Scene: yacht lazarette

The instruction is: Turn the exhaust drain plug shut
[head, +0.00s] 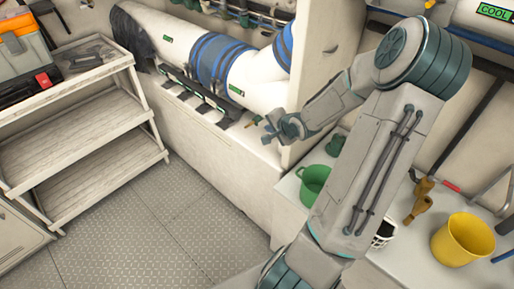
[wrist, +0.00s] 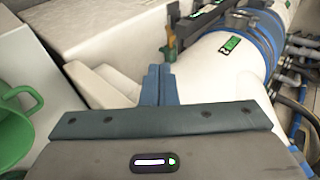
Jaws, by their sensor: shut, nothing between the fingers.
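The white exhaust pipe (head: 165,38) with blue bands runs along the ledge at the back; it also shows in the wrist view (wrist: 205,58). A small brass-coloured fitting with a green part, which looks like the drain plug (head: 251,123), sits at the pipe's lower side, near its bend. In the wrist view the plug (wrist: 169,48) stands just beyond my fingertips. My gripper (head: 268,128) is shut and empty, to the right of the plug in the head view. In the wrist view its two fingers (wrist: 158,85) are together and point at the plug. Contact cannot be told.
A green bucket (head: 314,180) and a yellow bucket (head: 466,240) stand on the white bench at right. A pale upright panel (head: 325,60) rises close beside my wrist. Shelves (head: 85,120) stand at left. The patterned floor (head: 150,225) is clear.

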